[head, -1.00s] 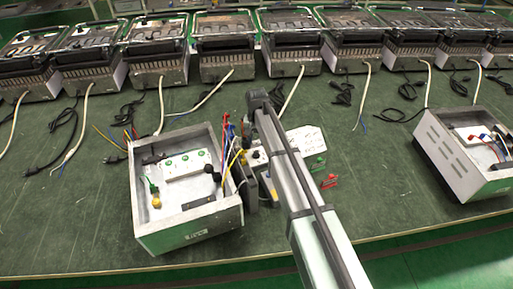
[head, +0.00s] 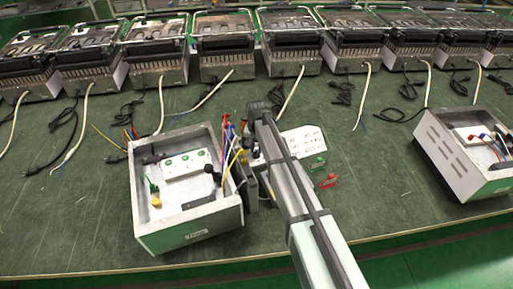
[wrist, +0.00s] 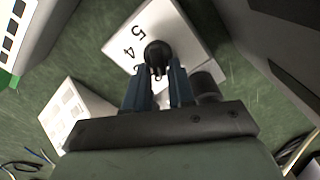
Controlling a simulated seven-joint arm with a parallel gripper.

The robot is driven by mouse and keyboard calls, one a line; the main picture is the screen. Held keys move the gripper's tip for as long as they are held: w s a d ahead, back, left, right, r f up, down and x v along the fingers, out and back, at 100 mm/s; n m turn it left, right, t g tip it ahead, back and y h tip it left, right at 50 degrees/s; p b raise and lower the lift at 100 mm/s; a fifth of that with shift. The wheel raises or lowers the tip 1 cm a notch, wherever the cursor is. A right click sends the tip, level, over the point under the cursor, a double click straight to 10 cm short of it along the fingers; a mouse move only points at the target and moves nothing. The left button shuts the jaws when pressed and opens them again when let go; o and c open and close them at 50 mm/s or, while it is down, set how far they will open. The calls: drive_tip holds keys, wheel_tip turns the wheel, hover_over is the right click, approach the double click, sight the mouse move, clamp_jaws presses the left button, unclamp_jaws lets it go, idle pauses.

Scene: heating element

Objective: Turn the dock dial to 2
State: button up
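The dock (head: 305,142) is a white box on the green table, right of the open grey box. In the wrist view its white face (wrist: 183,22) bears a black dial (wrist: 158,52) and the printed numbers 5 and 4; other marks are hidden. My gripper (wrist: 160,70) points down at this face. Its two dark blue fingers stand a small gap apart, with their tips at either side of the dial. I cannot tell whether they press on it. In the head view my arm hides the dial and most of the gripper.
The open grey box (head: 188,236) with coloured wires stands close left of my gripper. Another open box (head: 455,165) stands far right. Several grills (head: 225,50) line the back, their cables on the table.

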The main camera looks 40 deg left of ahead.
clamp_jaws()
drive_tip(key=shift+m, duration=0.8)
drive_tip(key=shift+o, duration=1.8)
unclamp_jaws()
